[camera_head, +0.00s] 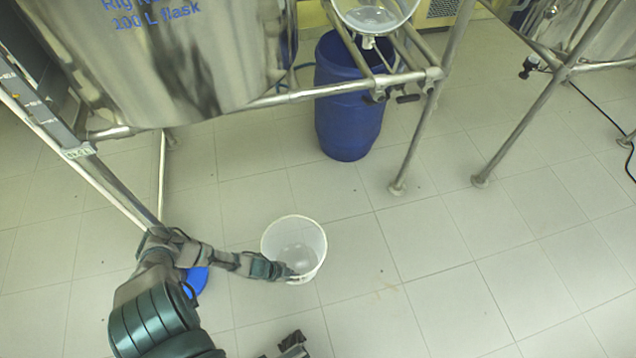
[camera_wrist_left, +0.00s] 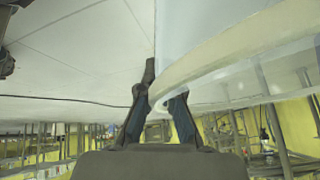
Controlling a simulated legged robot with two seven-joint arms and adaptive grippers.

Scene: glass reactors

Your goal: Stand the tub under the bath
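The tub (camera_head: 312,262) is a white translucent bucket in the middle of the head view, its open top facing up. My left gripper (camera_head: 287,272) is at the near side of its rim. In the left wrist view the tub's rim (camera_wrist_left: 225,62) runs between the fingers of my left gripper (camera_wrist_left: 158,98), which look closed on it; one fingertip is hidden behind the wall. I cannot tell whether the tub touches the floor. The bath (camera_head: 190,65) is the large steel vessel at upper left. A dark part at the bottom edge looks like my right gripper (camera_head: 290,345), its fingers unclear.
A blue drum (camera_head: 348,110) stands behind the tub under a glass vessel (camera_head: 372,16). Steel frame legs (camera_head: 415,140) stand to its right. A blue round object (camera_head: 197,280) is partly behind my left arm. The tiled floor (camera_head: 440,230) right of the tub is clear.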

